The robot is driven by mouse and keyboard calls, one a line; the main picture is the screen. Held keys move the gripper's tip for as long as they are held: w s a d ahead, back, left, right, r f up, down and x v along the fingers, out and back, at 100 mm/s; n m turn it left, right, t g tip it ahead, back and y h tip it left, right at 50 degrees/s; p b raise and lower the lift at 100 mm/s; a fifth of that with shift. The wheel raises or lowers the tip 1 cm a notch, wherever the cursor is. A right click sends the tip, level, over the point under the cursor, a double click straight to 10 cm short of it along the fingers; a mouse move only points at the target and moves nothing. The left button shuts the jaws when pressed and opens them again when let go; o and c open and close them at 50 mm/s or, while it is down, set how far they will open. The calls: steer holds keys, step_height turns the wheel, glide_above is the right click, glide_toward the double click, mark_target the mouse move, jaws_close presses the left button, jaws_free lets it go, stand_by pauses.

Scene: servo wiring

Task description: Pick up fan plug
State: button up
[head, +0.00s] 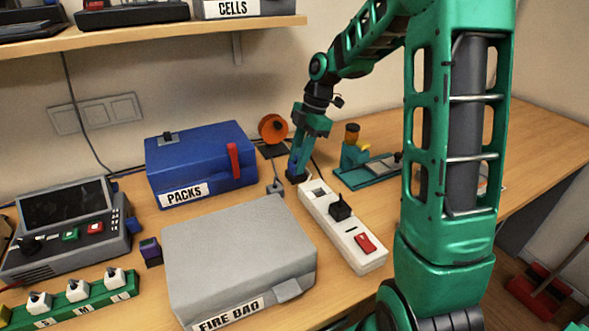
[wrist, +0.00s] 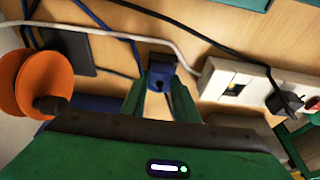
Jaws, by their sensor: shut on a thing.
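The dark blue plug (wrist: 161,78), which I take to be the fan plug, sits between my fingertips in the wrist view. A blue cable runs up from it. In the head view the plug (head: 296,176) is small and dark beneath my gripper (head: 299,160), just past the far end of the white power strip (head: 322,205). My gripper (wrist: 159,95) is shut on the plug in the wrist view. I cannot tell whether the plug touches the table.
A black plug (head: 340,206) sits in the strip, which has a red switch (head: 365,242). The blue PACKS box (head: 205,160) and grey FIRE BAG box (head: 235,255) stand left. An orange round thing (head: 273,128) stands behind, a teal stand (head: 365,170) to the right. Cables cross nearby.

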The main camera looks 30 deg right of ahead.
steer(key=shift+r, duration=0.1)
steer(key=shift+r, duration=0.45)
steer(key=r, duration=0.3)
steer(key=shift+a+r, duration=0.2)
steer(key=shift+r, duration=0.05)
steer(key=s+a+r, duration=0.4)
steer(key=a+r, duration=0.2)
steer(key=a, duration=0.4)
steer(key=shift+s+a+r, duration=0.15)
steer(key=shift+s+r, duration=0.1)
steer(key=shift+s, duration=0.05)
